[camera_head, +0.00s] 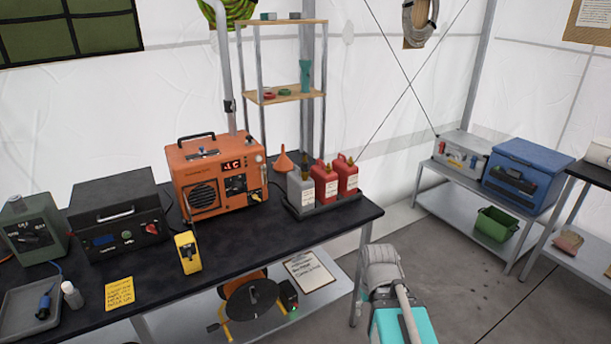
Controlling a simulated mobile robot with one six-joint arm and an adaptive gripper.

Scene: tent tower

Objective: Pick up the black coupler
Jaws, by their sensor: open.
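I cannot make out a black coupler for certain in this view. A blue connector with a dark end (44,305) lies in a grey tray (16,318) on the black-topped table (215,255) at the left. Small dark grey pieces (268,16) sit on the top board of the shelf rack, too small to identify. My gripper is not visible, and no fingers show near any of these objects.
The table holds a green box (32,232), black box (120,230), orange generator (215,175), yellow meter (188,252) and red cans (346,176). A cable reel (250,303) stands below.

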